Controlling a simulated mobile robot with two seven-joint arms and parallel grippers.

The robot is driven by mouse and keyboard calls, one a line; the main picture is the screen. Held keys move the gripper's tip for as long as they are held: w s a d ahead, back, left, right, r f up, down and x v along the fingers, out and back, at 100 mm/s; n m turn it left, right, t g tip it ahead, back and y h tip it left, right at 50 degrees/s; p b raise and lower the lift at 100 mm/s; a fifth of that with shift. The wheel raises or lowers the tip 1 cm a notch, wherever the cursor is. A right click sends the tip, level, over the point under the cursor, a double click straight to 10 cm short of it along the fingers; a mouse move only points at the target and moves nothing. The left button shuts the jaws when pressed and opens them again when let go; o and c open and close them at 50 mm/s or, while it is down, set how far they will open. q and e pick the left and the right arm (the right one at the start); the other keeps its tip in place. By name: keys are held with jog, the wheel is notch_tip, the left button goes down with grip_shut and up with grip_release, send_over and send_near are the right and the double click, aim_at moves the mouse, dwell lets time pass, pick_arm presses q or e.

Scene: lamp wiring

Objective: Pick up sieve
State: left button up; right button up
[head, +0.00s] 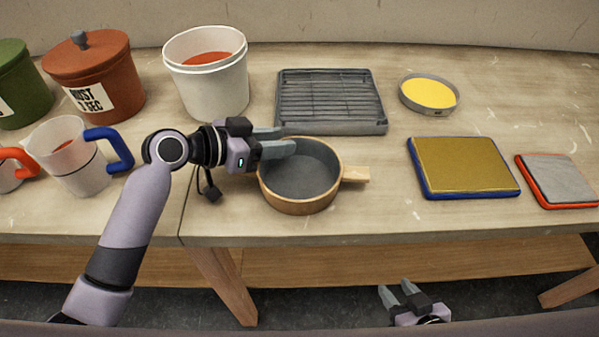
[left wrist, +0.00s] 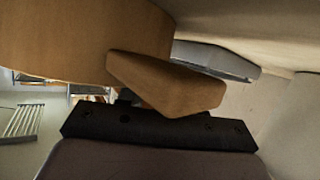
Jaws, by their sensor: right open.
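The sieve (head: 300,197) is a round, pale wooden ring with a dark grey mesh inside and a short wooden handle on its right. It sits near the table's front edge. My left gripper (head: 288,139) comes in from the left, with its fingers apart over the sieve's far left rim. I see nothing between the fingers; whether they touch the rim is unclear. In the left wrist view, the sieve's wooden wall (left wrist: 70,40) and a wooden block joined to it are close up. My right gripper (head: 396,290) is open and empty, low in front of the table.
A grey grill rack (head: 330,95) lies just behind the sieve. A white bucket (head: 215,85), a lidded brown pot (head: 95,75) and a jug (head: 70,165) stand left. A yellow dish (head: 429,94), a yellow-topped pad (head: 463,165) and a grey-topped pad (head: 560,178) lie right.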

pick_arm(q)
grip_shut()
